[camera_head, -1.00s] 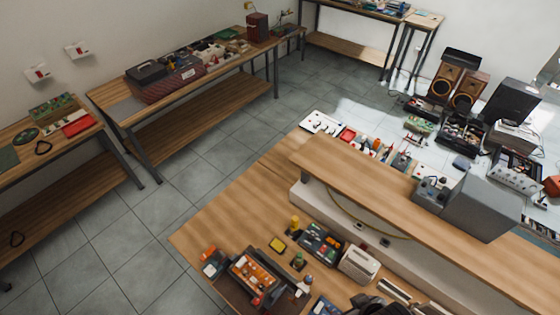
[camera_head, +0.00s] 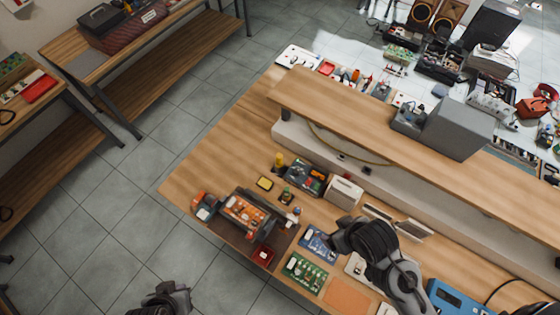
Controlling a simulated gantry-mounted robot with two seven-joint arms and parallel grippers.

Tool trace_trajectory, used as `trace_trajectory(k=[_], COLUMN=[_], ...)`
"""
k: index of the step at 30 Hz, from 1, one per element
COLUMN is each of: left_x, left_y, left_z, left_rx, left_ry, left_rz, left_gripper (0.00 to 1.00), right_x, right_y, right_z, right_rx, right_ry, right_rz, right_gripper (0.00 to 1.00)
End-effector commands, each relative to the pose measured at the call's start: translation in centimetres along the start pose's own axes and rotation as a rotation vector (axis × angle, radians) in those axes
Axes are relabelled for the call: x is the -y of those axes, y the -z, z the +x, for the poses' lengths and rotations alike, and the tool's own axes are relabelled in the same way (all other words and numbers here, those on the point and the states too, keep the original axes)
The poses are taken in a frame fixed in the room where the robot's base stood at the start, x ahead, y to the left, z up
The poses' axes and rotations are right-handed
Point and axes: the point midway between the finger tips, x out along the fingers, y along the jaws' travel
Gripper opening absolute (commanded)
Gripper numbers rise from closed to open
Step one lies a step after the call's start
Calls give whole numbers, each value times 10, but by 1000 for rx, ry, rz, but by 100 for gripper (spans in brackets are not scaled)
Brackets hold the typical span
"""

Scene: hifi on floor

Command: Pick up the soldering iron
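I cannot pick out a soldering iron for certain. A blue box-shaped device (camera_head: 455,298) with a dark cable stands at the bottom right of the near wooden workbench (camera_head: 205,170), partly cut off by the frame edge. My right gripper (camera_head: 343,236) is dark and sits over the bench's middle, above a blue circuit board (camera_head: 319,243). It seems to hold nothing, but its fingers are not clear. My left gripper (camera_head: 166,298) is at the bottom edge, over the floor beside the bench and clear of everything on it. Its fingers are hard to make out.
A raised wooden shelf (camera_head: 350,118) carries a grey metal box (camera_head: 459,125). A white box (camera_head: 344,192) stands below the shelf. The bench's left corner is clear.

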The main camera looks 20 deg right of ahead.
Motion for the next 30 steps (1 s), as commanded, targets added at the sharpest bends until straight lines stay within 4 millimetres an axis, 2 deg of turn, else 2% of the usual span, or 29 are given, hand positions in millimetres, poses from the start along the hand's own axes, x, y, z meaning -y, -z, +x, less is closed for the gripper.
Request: trace_trajectory(k=[12, 23, 30], left_x=[0, 0, 0], left_y=[0, 0, 0], left_z=[0, 0, 0], left_rx=[0, 0, 0], left_ry=[0, 0, 0], left_rz=[0, 0, 0], left_gripper=[2, 57, 57], right_x=[1, 1, -1], right_y=[0, 0, 0], right_z=[0, 0, 0], right_rx=[-1, -1, 0], right_ry=[5, 3, -3], right_rz=[6, 3, -3], right_gripper=[86, 86, 86])
